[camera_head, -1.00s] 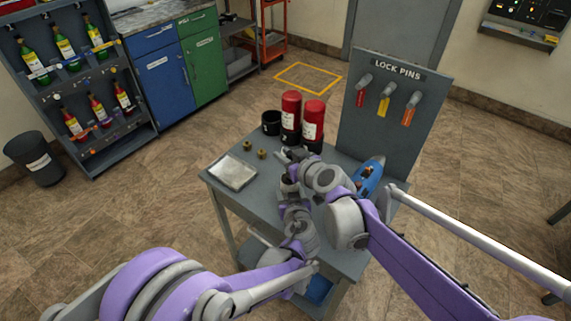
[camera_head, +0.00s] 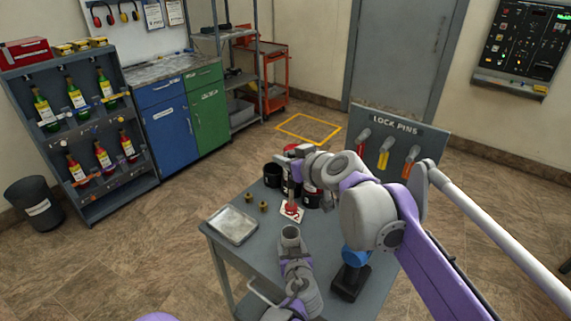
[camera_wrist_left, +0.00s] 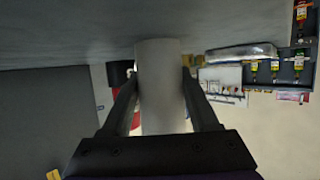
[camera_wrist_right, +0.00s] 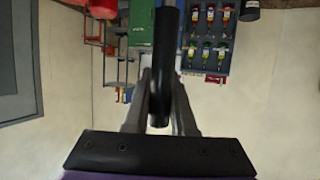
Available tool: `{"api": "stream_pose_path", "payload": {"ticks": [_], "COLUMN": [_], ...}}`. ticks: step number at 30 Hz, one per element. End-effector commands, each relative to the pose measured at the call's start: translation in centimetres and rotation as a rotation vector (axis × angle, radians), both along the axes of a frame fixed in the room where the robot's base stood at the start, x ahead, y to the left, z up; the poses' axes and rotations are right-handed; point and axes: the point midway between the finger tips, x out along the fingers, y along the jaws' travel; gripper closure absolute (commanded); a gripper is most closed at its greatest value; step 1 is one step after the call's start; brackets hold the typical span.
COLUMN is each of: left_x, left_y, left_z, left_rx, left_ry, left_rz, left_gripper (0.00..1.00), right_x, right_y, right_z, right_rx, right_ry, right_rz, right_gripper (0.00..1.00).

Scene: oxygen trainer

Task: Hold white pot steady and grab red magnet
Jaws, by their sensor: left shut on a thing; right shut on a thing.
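In the head view my right gripper (camera_head: 293,178) is behind the white pot. A red piece with a white label, which looks like the red magnet (camera_head: 291,209), is just below it. The rod seems to be its handle; the join is unclear.
Black and red cylinders (camera_head: 311,196) stand close behind my right gripper, partly hidden. A black pot (camera_head: 272,175), brass pieces (camera_head: 263,206) and a metal tray (camera_head: 233,224) are at left. A blue drill (camera_head: 353,257) and the lock-pin board (camera_head: 425,143) are at right.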

Motion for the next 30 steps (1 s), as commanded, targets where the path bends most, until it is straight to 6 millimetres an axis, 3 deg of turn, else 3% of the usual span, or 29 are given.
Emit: {"api": "stream_pose_path", "payload": {"ticks": [3,4,9,20,23,30], "left_x": [0.0,0.0,0.0,-0.3,-1.4,-6.0], "left_y": [0.0,0.0,0.0,-0.1,-0.3,-1.0], "left_z": [0.0,0.0,0.0,0.2,0.6,2.5], "left_rx": [0.000,0.000,0.000,0.000,0.000,-0.001], "left_ry": [0.000,0.000,0.000,0.000,0.000,0.000], "left_rz": [0.000,0.000,0.000,0.000,-0.002,-0.004], "left_gripper": [0.92,0.36,0.05,0.04,0.04,0.04], "right_x": [0.0,0.0,0.0,0.0,0.0,0.0], "right_y": [0.0,0.0,0.0,0.0,0.0,0.0], "right_z": [0.0,0.0,0.0,0.0,0.0,0.0], "right_rx": [0.000,0.000,0.000,0.000,0.000,0.000], "right_ry": [0.000,0.000,0.000,0.000,0.000,0.000], "right_rz": [0.000,0.000,0.000,0.000,0.000,0.000], "right_gripper": [1.00,1.00,1.00,1.00,1.00,1.00]}}
